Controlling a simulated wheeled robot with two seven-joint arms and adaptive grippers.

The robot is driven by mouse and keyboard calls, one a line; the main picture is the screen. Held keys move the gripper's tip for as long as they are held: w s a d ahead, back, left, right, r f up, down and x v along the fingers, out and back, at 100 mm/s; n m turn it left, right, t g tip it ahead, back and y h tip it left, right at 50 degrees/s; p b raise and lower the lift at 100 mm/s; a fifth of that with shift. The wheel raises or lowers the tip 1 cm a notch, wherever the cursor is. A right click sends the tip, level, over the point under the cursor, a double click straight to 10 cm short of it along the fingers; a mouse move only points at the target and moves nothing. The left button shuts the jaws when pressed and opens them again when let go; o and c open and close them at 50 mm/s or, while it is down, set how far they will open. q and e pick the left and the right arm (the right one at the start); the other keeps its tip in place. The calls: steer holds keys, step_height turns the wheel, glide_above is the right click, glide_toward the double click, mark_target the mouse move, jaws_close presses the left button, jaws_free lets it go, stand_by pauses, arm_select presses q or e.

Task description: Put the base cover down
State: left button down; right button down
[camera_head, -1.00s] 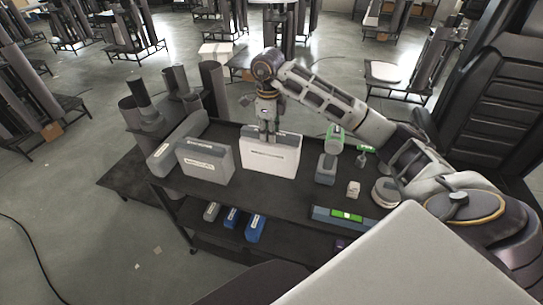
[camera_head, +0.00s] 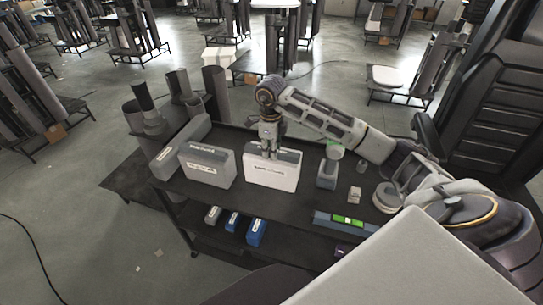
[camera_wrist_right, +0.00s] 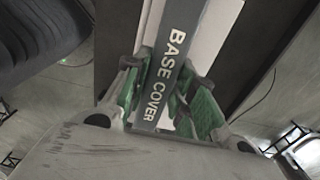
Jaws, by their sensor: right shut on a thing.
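The base cover (camera_head: 271,174) is a white, box-like piece with a grey top edge, upright at the middle of the dark cart top. My right gripper (camera_head: 270,152) comes down on it from above and is shut on its top edge. In the right wrist view the grey strip of the base cover (camera_wrist_right: 167,75), lettered "BASE COVER", lies between the green-padded fingers (camera_wrist_right: 160,98). Whether its lower edge touches the cart top, I cannot tell. My left gripper is not in view.
A grey labelled box (camera_head: 207,166) stands just left of the base cover on the cart (camera_head: 290,210). To the right are a grey-green tool (camera_head: 327,172), a small pale block (camera_head: 355,194) and a level-like bar (camera_head: 346,219). Blue boxes (camera_head: 256,232) lie on the lower shelf.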

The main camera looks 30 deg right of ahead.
steer(key=shift+f, duration=1.6)
steer(key=c, duration=1.2)
jaws_free()
steer(key=shift+o, duration=0.2)
steer(key=shift+r, duration=0.2)
step_height(320, 180, up, 8)
steer(key=shift+a+r+b, duration=0.1)
steer(key=shift+r+b, duration=0.15)
steer(key=shift+b, duration=0.3)
steer(key=shift+r, duration=1.65)
